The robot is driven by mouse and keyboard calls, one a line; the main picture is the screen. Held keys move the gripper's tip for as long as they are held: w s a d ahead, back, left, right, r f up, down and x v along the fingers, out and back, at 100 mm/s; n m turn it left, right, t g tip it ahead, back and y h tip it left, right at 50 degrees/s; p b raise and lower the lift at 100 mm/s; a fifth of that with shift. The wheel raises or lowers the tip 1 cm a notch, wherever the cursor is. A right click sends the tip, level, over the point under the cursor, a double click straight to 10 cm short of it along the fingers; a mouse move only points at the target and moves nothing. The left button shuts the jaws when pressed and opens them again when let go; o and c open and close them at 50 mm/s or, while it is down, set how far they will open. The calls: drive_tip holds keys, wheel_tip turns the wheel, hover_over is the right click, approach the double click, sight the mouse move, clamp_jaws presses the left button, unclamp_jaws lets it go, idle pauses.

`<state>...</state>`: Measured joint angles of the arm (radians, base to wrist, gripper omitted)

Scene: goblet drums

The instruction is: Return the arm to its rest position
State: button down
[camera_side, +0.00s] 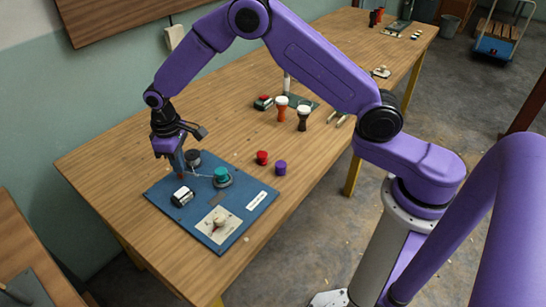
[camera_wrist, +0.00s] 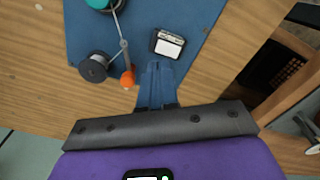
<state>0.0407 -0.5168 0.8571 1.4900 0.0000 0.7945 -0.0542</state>
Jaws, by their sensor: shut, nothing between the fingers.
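My arm is purple and reaches over the wooden table (camera_side: 110,160) in the side view, bent at its elbow. My gripper (camera_side: 178,166) points down above the back left part of a blue board (camera_side: 245,222). In the wrist view my gripper's blue fingers (camera_wrist: 157,75) are shut together with nothing between them. An orange knob (camera_wrist: 128,78) sits just left of the fingertips, beside a dark spool (camera_wrist: 94,67). A black-and-white box (camera_wrist: 168,44) is just beyond them. I cannot tell the exact height of the fingertips above the board.
The board also carries a teal cap (camera_side: 221,174) and a pale square plate (camera_side: 219,225). A red piece (camera_side: 262,157) and a purple piece (camera_side: 280,168) stand beside it. Two goblet drums (camera_side: 282,108) (camera_side: 303,118) stand farther back. A wall runs along the left.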

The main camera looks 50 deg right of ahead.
drive_tip(key=s+d+r+n, duration=0.25)
drive_tip(key=s+r, duration=0.45)
drive_tip(key=s, duration=0.6)
drive_tip(key=s+d+r+n, duration=0.2)
drive_tip(key=s+d+r, duration=0.35)
drive_tip(key=s, duration=0.75)
drive_tip(key=s+d+r+n, duration=0.2)
drive_tip(key=s+d, duration=0.4)
drive_tip(key=s, duration=0.5)
drive_tip(key=shift+d+r, duration=0.2)
drive_tip(key=shift+d, duration=0.15)
drive_tip(key=shift+w, duration=0.1)
